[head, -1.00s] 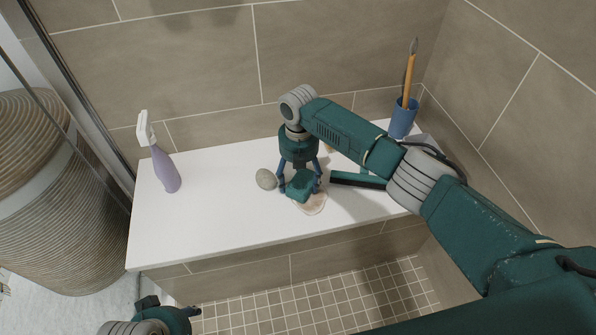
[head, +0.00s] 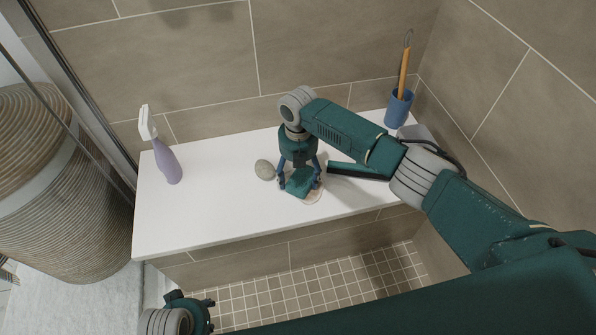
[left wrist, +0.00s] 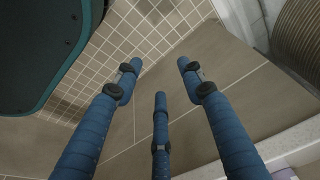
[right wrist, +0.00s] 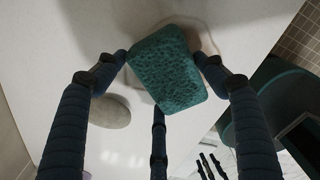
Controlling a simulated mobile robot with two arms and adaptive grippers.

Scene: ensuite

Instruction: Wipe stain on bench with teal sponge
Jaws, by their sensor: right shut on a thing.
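The teal sponge (head: 299,183) is held between the fingers of my right gripper (head: 300,180), low at the white bench (head: 215,215). In the right wrist view the sponge (right wrist: 168,70) sits between the fingers, tilted. A pale brown stain (head: 313,197) lies on the bench beside and partly under the sponge; its edge also shows in the right wrist view (right wrist: 204,40). Whether the sponge touches the bench I cannot tell. My left gripper (left wrist: 158,75) is open and empty, over the tiled floor in front of the bench; only part of it shows in the head view.
A grey stone (head: 265,169) lies just left of the sponge. A purple spray bottle (head: 168,163) stands at the bench's left end. A blue cup (head: 398,108) with a brush and a grey block (head: 415,133) are at the right end. The bench between bottle and stone is clear.

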